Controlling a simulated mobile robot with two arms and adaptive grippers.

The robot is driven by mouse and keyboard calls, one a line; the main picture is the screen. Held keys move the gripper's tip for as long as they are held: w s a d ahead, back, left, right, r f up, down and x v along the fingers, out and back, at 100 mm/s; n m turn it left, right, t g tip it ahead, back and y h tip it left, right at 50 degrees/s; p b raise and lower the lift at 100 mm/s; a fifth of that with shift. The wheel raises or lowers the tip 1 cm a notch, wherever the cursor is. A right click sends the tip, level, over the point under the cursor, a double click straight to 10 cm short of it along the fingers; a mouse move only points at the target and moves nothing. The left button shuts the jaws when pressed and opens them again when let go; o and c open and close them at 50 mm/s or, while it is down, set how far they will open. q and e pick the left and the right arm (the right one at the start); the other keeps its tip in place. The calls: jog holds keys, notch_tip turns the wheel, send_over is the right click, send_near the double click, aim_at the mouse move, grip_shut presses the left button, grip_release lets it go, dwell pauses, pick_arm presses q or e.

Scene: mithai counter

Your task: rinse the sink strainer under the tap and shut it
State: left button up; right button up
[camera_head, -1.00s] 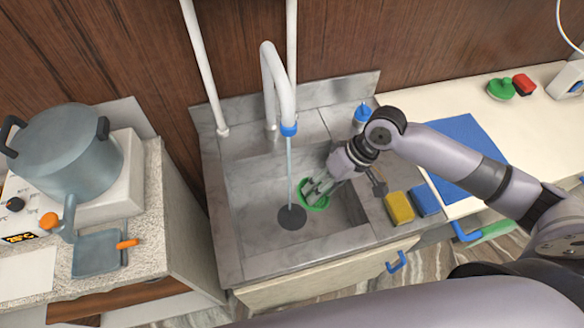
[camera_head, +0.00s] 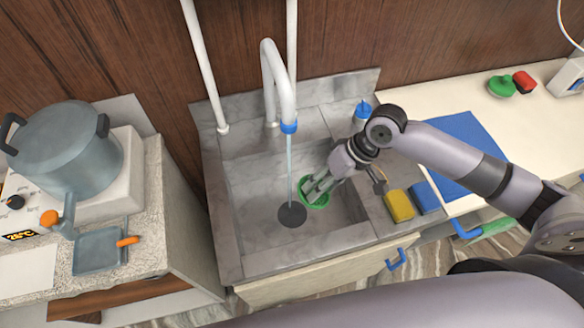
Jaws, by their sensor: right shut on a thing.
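A green sink strainer (camera_head: 315,201) is in my right gripper (camera_head: 313,188), low inside the grey stone sink (camera_head: 250,215). The gripper is shut on it, and its fingers hide part of the strainer. The white tap (camera_head: 280,80) with a blue tip (camera_head: 289,127) is running. A thin stream of water (camera_head: 289,165) falls just left of the strainer, towards the dark round drain (camera_head: 292,214). I cannot tell whether the water touches the strainer's edge. My left gripper is not in view.
Right of the sink lie a yellow sponge (camera_head: 399,205) and a blue sponge (camera_head: 425,197). A blue mat (camera_head: 465,140) lies on the right counter. A large pot (camera_head: 65,150) stands at left.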

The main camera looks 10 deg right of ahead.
jog(key=r+p, duration=0.1)
jog(key=s+r+p, duration=0.1)
jog(key=p, duration=0.1)
jog(key=shift+s+d, duration=0.3)
jog(key=shift+d, duration=0.05)
jog(key=shift+s+d+b, duration=0.1)
jog(key=shift+s+b, duration=0.2)
jog(key=shift+s, duration=0.05)
jog(key=shift+s+d+r, duration=0.25)
jog(key=shift+s+r, duration=0.25)
jog(key=shift+s, duration=0.15)
jog(key=shift+s+d+r, duration=0.2)
jog(key=shift+s+r, duration=0.3)
jog(key=shift+s, duration=0.1)
